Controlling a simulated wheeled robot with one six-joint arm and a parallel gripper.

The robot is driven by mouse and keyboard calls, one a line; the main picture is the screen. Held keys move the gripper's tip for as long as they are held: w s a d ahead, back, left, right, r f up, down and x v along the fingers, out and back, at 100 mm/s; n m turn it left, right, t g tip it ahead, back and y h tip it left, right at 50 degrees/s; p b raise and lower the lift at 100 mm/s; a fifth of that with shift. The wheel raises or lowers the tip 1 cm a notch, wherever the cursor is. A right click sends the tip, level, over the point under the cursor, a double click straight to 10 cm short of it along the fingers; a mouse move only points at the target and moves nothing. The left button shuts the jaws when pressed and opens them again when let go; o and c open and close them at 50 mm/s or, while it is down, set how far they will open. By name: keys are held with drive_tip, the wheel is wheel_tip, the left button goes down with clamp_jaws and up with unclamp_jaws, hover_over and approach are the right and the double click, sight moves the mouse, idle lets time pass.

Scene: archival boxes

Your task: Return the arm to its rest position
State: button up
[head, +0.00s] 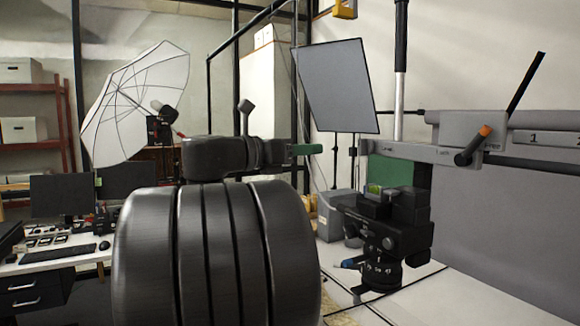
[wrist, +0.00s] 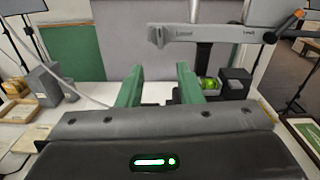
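My gripper (head: 306,149) shows in the head view at the end of my dark arm, its green fingertip pointing right and held in the air. In the wrist view my gripper (wrist: 159,72) has its two green fingers spread apart. The gap between them is empty, with a white table surface and a grey backdrop beyond. My large dark arm parts fill the lower middle of the head view and hide what lies behind them. The rest position itself is not marked in either view.
A copy stand with a black camera head (head: 385,235) stands right of my gripper. Its grey arm (wrist: 195,33) crosses the upper wrist view. A white umbrella (head: 135,95) and grey panel (head: 338,85) stand behind. A desk (head: 50,262) with monitors is at left.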

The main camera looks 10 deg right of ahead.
sight(359, 146)
drive_tip(key=p+x, duration=0.2)
drive_tip(key=x, duration=1.1)
drive_tip(key=shift+w+d, duration=0.1)
drive_tip(key=shift+d, duration=0.25)
drive_tip(key=shift+w+n, duration=0.1)
drive_tip(key=shift+n, duration=0.2)
